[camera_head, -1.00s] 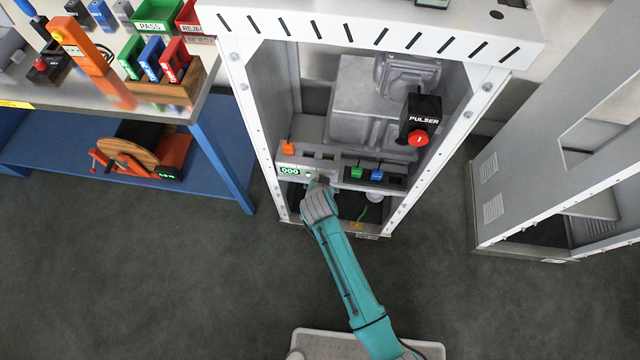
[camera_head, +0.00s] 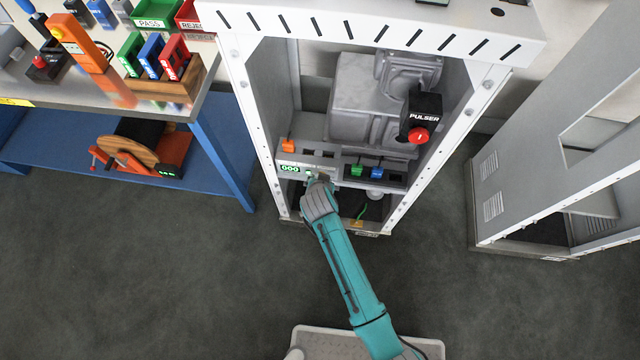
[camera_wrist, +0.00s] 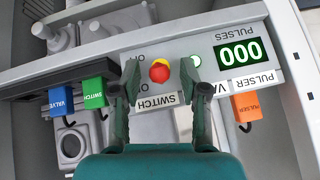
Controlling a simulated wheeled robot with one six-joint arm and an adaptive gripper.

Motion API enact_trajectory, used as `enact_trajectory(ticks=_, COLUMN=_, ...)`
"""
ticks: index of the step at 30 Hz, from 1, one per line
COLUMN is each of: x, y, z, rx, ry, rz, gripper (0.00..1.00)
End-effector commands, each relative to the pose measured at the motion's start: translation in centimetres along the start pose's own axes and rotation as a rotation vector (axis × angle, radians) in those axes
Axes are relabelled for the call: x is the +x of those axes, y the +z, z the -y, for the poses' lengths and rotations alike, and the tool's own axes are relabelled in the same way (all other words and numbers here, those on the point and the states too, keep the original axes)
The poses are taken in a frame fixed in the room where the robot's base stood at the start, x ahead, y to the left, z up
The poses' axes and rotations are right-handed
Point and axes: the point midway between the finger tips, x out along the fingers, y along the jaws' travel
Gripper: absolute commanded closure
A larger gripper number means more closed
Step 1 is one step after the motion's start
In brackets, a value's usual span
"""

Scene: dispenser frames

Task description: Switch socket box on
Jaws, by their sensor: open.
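The socket box (camera_head: 339,181) is a grey panel low inside the white cabinet; it also fills the middle of the wrist view (camera_wrist: 220,80). The wrist view shows it upside down. Its switch knob (camera_wrist: 160,71) is red and yellow, above the SWITCH label (camera_wrist: 157,100) in that view. The display (camera_wrist: 240,53) reads 000 in green. A small pale, green-rimmed lamp (camera_wrist: 196,61) sits beside the knob. My gripper (camera_wrist: 160,69) is open, its two fingers on either side of the knob; I cannot tell whether they touch it. My gripper (camera_head: 318,183) hides part of the panel in the head view.
Blue VALVE plug (camera_wrist: 61,100), green SWITCH plug (camera_wrist: 94,92) and orange PULSER plug (camera_wrist: 247,106) sit along the box. The black PULSER unit (camera_head: 423,107) with a red button hangs at right. Cabinet posts (camera_head: 262,150) flank the opening. A workbench (camera_head: 225,150) stands left.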

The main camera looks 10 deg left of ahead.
Motion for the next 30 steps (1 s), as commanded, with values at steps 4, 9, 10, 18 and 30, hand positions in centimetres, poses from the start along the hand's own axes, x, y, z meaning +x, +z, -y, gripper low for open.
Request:
enact_trajectory(ticks=4, x=-1.9, y=0.0, z=0.0, rx=0.000, ry=-0.002, rz=-0.001, gripper=0.56)
enact_trajectory(ticks=9, x=-5.2, y=0.1, z=0.0, rx=-0.001, ry=-0.002, rz=-0.001, gripper=0.56)
enact_trajectory(ticks=10, x=-5.8, y=0.1, z=0.0, rx=-0.001, ry=-0.002, rz=-0.001, gripper=0.56)
enact_trajectory(ticks=18, x=-10.2, y=0.0, z=0.1, rx=0.000, ry=-0.002, rz=-0.001, gripper=0.56)
enact_trajectory(ticks=30, x=-11.5, y=0.0, z=0.0, rx=0.000, ry=0.000, rz=0.000, gripper=0.56)
